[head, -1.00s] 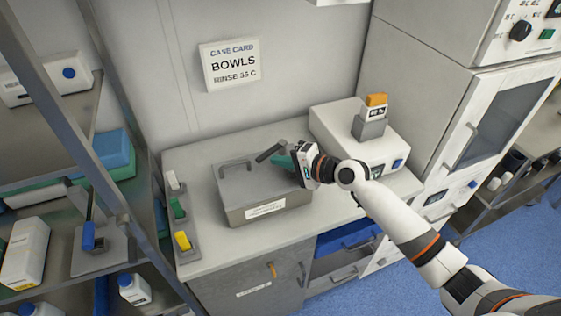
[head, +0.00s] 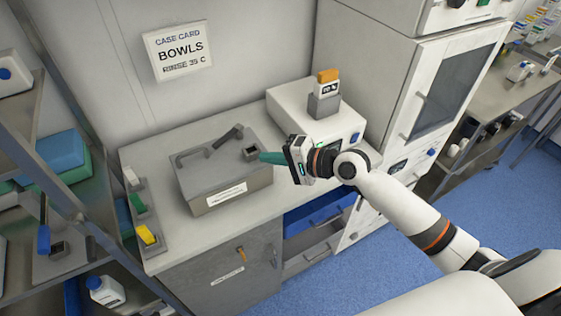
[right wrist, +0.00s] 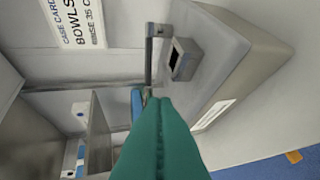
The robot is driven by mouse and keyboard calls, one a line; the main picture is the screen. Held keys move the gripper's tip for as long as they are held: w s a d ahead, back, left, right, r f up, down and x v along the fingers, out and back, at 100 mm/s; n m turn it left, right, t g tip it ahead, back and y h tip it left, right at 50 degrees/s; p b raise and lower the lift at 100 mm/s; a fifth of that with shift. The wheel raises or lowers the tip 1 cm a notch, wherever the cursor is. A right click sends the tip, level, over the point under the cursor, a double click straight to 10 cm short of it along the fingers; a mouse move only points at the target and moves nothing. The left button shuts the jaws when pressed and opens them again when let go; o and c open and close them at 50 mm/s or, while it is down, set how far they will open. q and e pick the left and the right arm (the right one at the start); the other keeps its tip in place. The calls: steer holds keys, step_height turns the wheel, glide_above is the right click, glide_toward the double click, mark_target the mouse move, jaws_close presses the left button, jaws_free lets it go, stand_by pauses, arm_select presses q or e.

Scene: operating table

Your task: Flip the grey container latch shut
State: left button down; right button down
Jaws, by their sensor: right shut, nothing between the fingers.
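The grey container (head: 222,188) with a white front label stands on the counter. Its dark latch lever (head: 228,137) slants up at the lid's back right, apart from the square catch block (head: 251,154) near the right edge. In the right wrist view the lever (right wrist: 149,60) and the hollow-topped catch block (right wrist: 186,58) show side by side with a gap between. My right gripper (head: 263,157) is shut and empty, its teal fingers pointing left, close beside the catch block; I cannot tell whether they touch it. The fingers (right wrist: 153,103) fill the lower middle of the wrist view. My left gripper is not in view.
A white device (head: 287,103) with an orange-topped unit stands behind right of the container. A strip with white, green and yellow switches (head: 146,236) lies at its left. A tall white cabinet (head: 376,90) stands at the right. The counter front (head: 185,248) is clear.

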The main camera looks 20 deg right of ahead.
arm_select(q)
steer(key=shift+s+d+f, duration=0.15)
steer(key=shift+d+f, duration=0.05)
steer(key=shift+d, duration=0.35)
arm_select(e)
steer(key=v, duration=0.3)
steer(key=shift+s+a, duration=0.1)
steer(key=shift+s, duration=0.1)
